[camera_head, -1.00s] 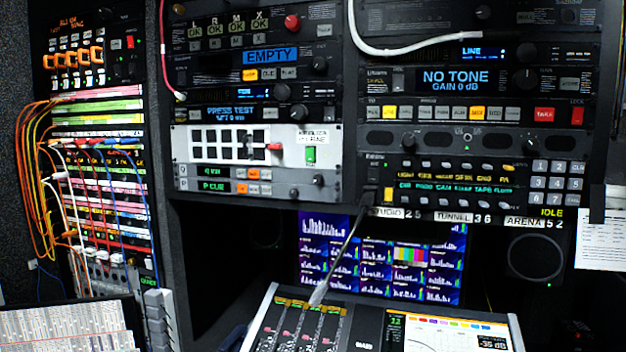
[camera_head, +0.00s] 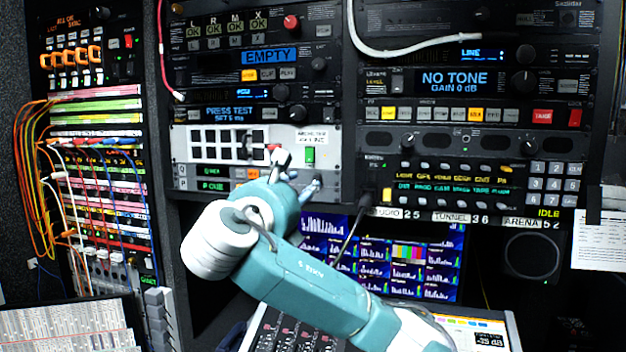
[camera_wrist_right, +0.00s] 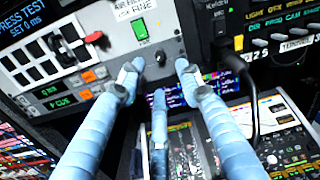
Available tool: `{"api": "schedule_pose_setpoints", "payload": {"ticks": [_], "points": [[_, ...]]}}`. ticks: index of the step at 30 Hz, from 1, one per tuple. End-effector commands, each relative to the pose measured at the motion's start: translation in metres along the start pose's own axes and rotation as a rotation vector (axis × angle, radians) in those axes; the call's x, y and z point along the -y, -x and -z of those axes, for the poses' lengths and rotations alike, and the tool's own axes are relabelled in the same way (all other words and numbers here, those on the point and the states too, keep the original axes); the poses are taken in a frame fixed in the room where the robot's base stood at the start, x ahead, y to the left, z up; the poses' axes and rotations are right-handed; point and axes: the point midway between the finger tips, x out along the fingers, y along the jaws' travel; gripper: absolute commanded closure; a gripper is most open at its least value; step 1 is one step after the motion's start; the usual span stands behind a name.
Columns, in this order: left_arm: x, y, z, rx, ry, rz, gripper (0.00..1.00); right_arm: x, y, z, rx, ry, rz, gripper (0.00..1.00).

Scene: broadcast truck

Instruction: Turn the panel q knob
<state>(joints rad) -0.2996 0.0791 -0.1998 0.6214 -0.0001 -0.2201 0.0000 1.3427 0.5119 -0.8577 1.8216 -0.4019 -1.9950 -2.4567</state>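The panel with rows marked Q (camera_head: 211,169) and P (camera_head: 211,185) sits in the middle rack, under the white panel. It also shows at left in the right wrist view (camera_wrist_right: 72,91). A small dark knob (camera_wrist_right: 160,57) stands at this panel's right end in the right wrist view; whether it belongs to row Q or P is not clear. In the head view my right gripper hides it. My right gripper (camera_head: 300,168) is open, and its blue fingers (camera_wrist_right: 157,75) spread around the knob's position without visibly closing on it. My left gripper is not in view.
The white panel has a red-tipped lever (camera_wrist_right: 94,37) and a green switch (camera_wrist_right: 140,29) close above my right fingers. A mixing console (camera_head: 480,335) and a screen (camera_head: 440,250) lie below. A dark cable (camera_head: 352,240) hangs to the right of the gripper.

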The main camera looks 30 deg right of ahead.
Motion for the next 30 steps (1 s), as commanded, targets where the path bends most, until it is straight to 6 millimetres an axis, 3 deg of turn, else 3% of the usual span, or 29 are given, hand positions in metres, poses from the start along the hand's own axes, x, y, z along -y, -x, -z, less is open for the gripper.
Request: {"api": "schedule_pose_setpoints", "payload": {"ticks": [15,21,29,30], "points": [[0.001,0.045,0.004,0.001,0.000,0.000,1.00,0.000,-0.087,-0.002,-0.005,0.000,-0.001,0.65],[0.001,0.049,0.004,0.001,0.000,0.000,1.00,-0.001,-0.102,0.001,-0.003,-0.002,-0.003,0.65],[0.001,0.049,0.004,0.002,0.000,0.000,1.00,-0.001,-0.103,0.002,-0.002,-0.003,-0.004,0.65],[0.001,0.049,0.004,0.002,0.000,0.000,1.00,-0.001,-0.103,0.002,-0.002,-0.003,-0.004,0.69]]}}
